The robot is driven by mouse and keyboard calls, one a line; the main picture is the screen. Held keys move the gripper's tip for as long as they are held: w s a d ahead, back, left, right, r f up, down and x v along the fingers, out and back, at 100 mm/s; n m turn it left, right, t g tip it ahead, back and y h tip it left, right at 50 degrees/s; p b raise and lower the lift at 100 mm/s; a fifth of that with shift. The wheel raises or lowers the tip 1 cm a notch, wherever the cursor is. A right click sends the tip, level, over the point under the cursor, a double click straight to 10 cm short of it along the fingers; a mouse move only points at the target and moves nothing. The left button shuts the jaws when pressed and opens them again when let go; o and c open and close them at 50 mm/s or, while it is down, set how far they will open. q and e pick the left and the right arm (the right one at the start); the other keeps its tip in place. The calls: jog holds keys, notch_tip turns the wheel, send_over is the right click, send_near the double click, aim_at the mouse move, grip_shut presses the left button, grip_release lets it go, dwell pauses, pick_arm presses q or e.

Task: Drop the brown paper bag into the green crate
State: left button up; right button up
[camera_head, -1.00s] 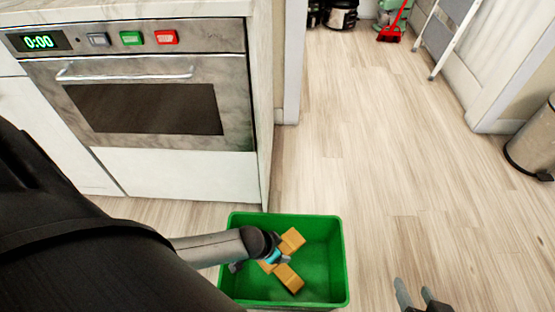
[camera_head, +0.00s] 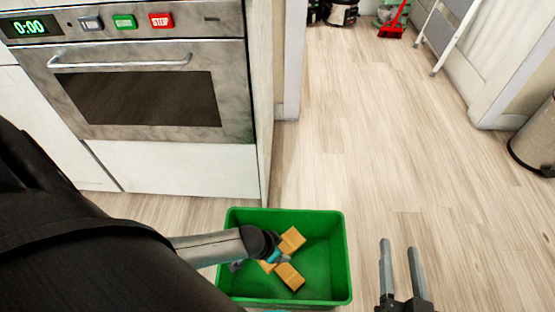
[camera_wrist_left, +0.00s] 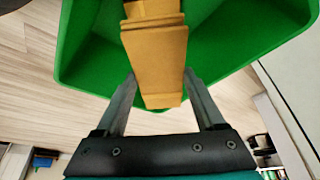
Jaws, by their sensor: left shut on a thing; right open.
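The green crate (camera_head: 338,262) stands on the floor at the bottom middle of the head view. My left gripper (camera_head: 277,258) is over the crate, among tan-brown pieces that show on both sides of it. In the left wrist view, my left gripper (camera_wrist_left: 160,82) is shut on the brown paper bag (camera_wrist_left: 156,55), with the green crate (camera_wrist_left: 225,50) behind it. The bag's middle is hidden by the gripper in the head view, and I cannot tell whether it touches the crate floor. My right gripper (camera_head: 399,248) is open and empty, right of the crate.
An oven (camera_head: 140,95) in a white cabinet stands behind the crate at the left. A metal bin (camera_head: 535,140) is at the right edge, and a ladder (camera_head: 445,35) and a red broom (camera_head: 393,25) are at the back. The wooden floor between is clear.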

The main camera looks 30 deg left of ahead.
pick_arm(q)
jog(key=shift+f, duration=0.2)
pick_arm(e)
jog(key=shift+s+a+r+t, duration=0.15)
jog(key=shift+r+t, duration=0.1)
jog(key=shift+t, duration=0.15)
pick_arm(q)
jog(key=o, duration=1.3)
jog(key=shift+r, duration=0.1)
